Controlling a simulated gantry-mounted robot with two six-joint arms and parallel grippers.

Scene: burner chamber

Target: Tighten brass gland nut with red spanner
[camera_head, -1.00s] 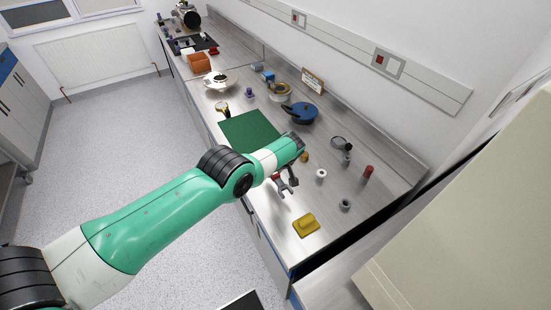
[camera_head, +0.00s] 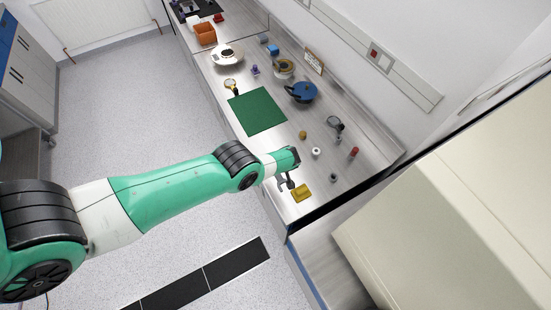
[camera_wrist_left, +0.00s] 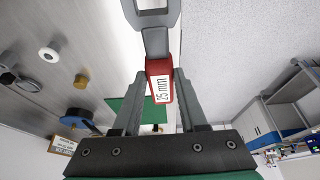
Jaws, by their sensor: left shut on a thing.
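My left gripper (camera_head: 289,179) is shut on the red spanner (camera_wrist_left: 160,88). The spanner has a red handle with a "25 mm" label, and its grey open-ended head points away from the fingers in the left wrist view. In the head view the grey spanner head (camera_head: 282,186) hangs over the front edge area of the bench. A small brass-coloured piece (camera_head: 303,134), perhaps the gland nut, sits on the bench beyond the gripper. It also shows in the left wrist view (camera_wrist_left: 81,80), apart from the spanner. My right gripper is not in view.
A yellow block (camera_head: 302,194) lies close beside the gripper. A white ring (camera_head: 316,151), a grey ring (camera_head: 334,177) and a red-topped piece (camera_head: 354,153) stand further right. A green mat (camera_head: 257,111) and a blue pan-like object (camera_head: 301,92) lie beyond.

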